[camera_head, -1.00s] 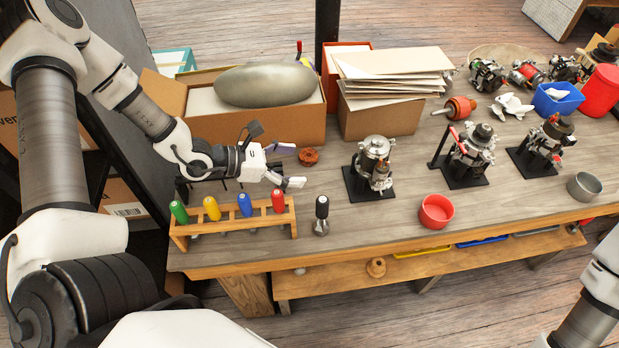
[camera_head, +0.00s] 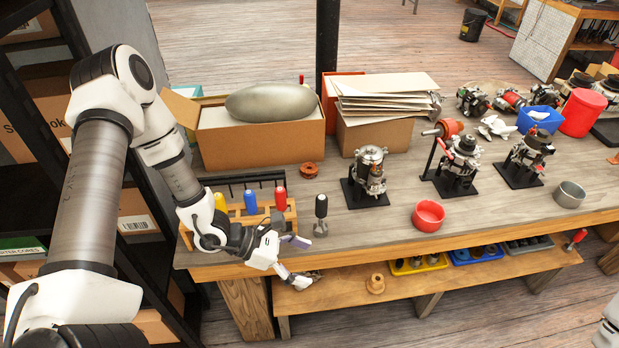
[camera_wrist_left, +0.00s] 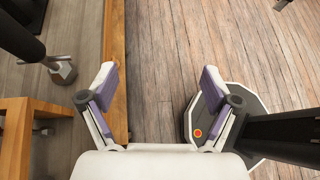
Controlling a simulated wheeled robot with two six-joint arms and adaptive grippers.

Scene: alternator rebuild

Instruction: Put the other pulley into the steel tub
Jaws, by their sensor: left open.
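A rust-brown pulley (camera_head: 308,169) lies on the bench top behind the screwdrivers. A tan, pulley-like ring (camera_head: 376,283) sits on the lower shelf under the bench front. The steel tub (camera_head: 570,194) stands at the right of the bench top, and its inside looks empty. My left gripper (camera_head: 300,261) is open and empty, at the front bench edge, left of the tan ring and apart from it. In the left wrist view its spread fingers (camera_wrist_left: 157,84) have the bench edge and the floor behind them. My right gripper is out of view.
A wooden rack (camera_head: 285,215) of screwdrivers and a black-handled tool (camera_head: 321,214) stand near my left arm. A red bowl (camera_head: 428,215) and several alternators on black stands occupy the bench middle. Yellow (camera_head: 420,265) and blue (camera_head: 476,255) trays with parts sit on the lower shelf.

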